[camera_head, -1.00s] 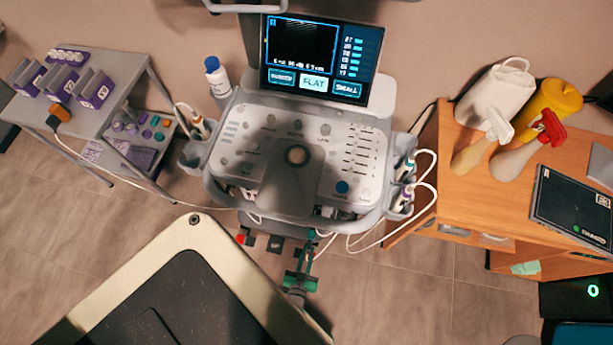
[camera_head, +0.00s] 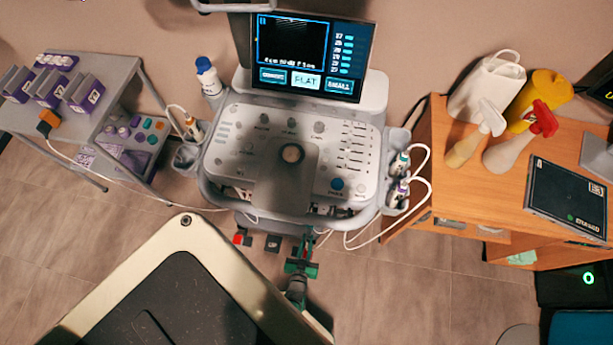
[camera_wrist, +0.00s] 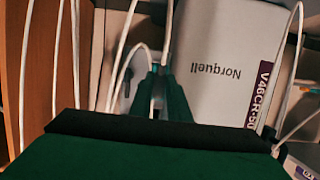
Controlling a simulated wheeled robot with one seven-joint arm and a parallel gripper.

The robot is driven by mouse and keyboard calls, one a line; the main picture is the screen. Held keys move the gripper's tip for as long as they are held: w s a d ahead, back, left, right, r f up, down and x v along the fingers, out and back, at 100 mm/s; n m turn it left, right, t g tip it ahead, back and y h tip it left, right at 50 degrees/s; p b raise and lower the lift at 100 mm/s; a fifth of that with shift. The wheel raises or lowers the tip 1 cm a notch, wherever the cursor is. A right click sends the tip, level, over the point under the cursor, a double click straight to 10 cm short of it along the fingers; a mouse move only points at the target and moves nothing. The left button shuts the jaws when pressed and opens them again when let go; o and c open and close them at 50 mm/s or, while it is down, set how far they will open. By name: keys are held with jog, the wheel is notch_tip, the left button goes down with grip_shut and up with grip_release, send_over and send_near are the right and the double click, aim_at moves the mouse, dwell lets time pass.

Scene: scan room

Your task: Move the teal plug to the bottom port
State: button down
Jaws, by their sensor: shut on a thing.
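My gripper (camera_head: 304,243) is below the front edge of the ultrasound console (camera_head: 225,165), pointing toward its underside. In the wrist view, its dark green fingers (camera_wrist: 160,92) are shut on the small teal plug (camera_wrist: 157,70), with a white cable beside them. The fingers hide most of the plug, and it cannot be made out clearly in the head view. A pale unit marked "Norquell" (camera_wrist: 215,65) stands upside down in the picture just beyond the fingers. I cannot make out the bottom port in either view.
White cables (camera_head: 352,240) hang around the console's lower right. A red piece (camera_head: 238,238) and a dark piece (camera_head: 273,243) sit under its front edge. A padded bed (camera_head: 190,221) lies near, lower left. A wooden desk (camera_head: 440,190) stands right, a grey cart (camera_head: 115,75) left.

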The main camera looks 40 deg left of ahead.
jog(key=shift+w+a, duration=0.45)
jog(key=shift+w, duration=0.35)
jog(key=shift+w+a, duration=0.45)
jog(key=shift+w, duration=0.25)
jog(key=shift+w+a, duration=0.4)
jog(key=shift+w, duration=0.3)
jog(key=shift+w+a, duration=0.45)
jog(key=shift+w, duration=0.25)
dwell(5.1)
